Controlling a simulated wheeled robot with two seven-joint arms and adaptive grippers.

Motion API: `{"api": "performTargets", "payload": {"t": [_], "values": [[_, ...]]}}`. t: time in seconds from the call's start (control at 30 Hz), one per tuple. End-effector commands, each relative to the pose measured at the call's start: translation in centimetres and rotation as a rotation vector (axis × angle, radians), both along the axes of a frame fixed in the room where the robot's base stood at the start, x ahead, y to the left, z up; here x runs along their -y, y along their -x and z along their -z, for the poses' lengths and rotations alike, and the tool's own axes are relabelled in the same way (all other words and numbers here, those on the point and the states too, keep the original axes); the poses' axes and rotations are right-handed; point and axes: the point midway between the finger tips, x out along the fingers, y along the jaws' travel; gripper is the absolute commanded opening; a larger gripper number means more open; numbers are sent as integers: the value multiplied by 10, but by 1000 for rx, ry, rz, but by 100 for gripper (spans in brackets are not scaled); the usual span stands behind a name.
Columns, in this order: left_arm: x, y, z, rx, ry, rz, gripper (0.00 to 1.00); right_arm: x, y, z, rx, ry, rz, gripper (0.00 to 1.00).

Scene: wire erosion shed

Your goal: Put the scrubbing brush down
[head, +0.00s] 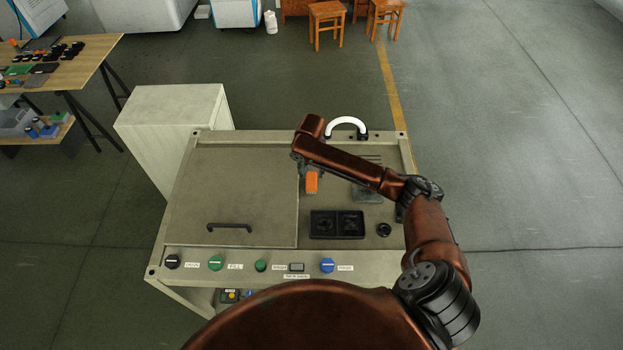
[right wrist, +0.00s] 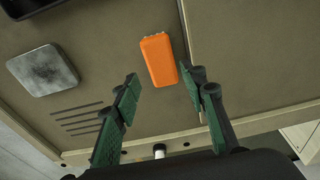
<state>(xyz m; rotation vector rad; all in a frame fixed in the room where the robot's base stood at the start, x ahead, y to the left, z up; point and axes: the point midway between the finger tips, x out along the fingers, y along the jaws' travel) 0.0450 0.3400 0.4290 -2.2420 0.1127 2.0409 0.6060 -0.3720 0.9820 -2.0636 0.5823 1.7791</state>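The scrubbing brush is an orange block (head: 312,183) on the grey machine top (head: 345,180), just right of the flat lid's edge. In the right wrist view the brush (right wrist: 159,60) appears to lie flat on the top, with a pale bristle edge at its far end. My right gripper (right wrist: 163,82) is open, its green-padded fingers apart, with the brush just beyond and between the tips. No finger visibly presses on it. In the head view my right gripper (head: 306,172) is mostly hidden by its own wrist above the brush. My left gripper is not in view.
A grey square block (right wrist: 43,70) lies beside slots in the top. A black two-part tray (head: 337,224) and a small black ring (head: 384,230) stand nearer the front. A white curved pipe (head: 347,124) rises at the back. The lid (head: 240,185) is bare except its handle.

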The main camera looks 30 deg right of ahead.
Motion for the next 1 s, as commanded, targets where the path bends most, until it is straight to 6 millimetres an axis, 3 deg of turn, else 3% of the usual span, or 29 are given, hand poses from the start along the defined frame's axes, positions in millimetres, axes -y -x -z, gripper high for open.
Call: {"api": "performTargets", "payload": {"t": [0.23,0.87,1.0], "values": [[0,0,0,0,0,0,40,-3,4,-31,1,-1,1,39],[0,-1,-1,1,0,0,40,-3,4,-36,1,0,1,39],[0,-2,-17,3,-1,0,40,-3,4,-53,4,0,1,39]]}}
